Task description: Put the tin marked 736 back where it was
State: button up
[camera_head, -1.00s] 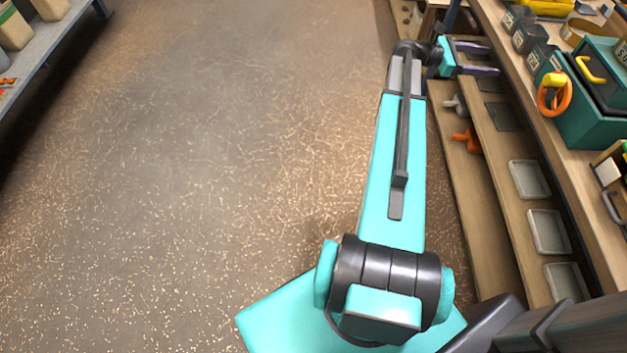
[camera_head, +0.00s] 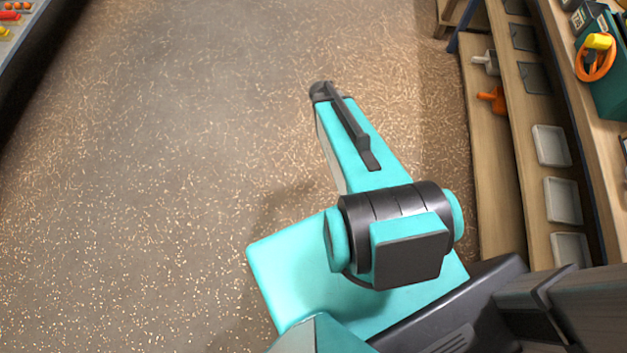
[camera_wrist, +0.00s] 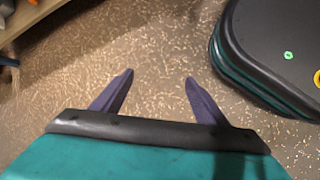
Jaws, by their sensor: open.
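No tin with a readable 736 shows. Part of a dark labelled tin (camera_head: 583,17) is at the top right of the head view, on the bench; its number is too small to read. My gripper (camera_wrist: 158,77) is open in the wrist view. Its two purple fingers are apart with nothing between them, over the speckled floor. In the head view the gripper is hidden; only my arm shows, folded over the floor to the left of the bench.
The wooden bench (camera_head: 588,125) runs along the right, with a teal case and an orange ring (camera_head: 595,65). Another shelf edge is at the top left. The floor (camera_head: 180,130) between is clear.

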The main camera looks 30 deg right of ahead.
jog(key=s+a+f+m+y, duration=0.1)
jog(key=s+a+f, duration=0.1)
jog(key=s+a, duration=0.2)
jog(key=s+a+f+m+g+y, duration=0.1)
jog(key=s+a, duration=0.4)
jog(key=a, duration=0.6)
jog(key=s+a+f+m+y, duration=0.2)
jog(key=s+a+f+m, duration=0.1)
jog(key=a, duration=0.5)
jog(key=shift+s+f+g+y, duration=0.3)
jog(key=shift+s+f+y, duration=0.1)
jog(key=shift+s+f, duration=0.25)
notch_tip(320, 180, up, 5)
jog(key=p, duration=0.4)
jog(key=shift+p, duration=0.3)
jog(key=shift+f, duration=0.1)
jog(key=c, duration=0.9)
jog(key=shift+d, duration=0.1)
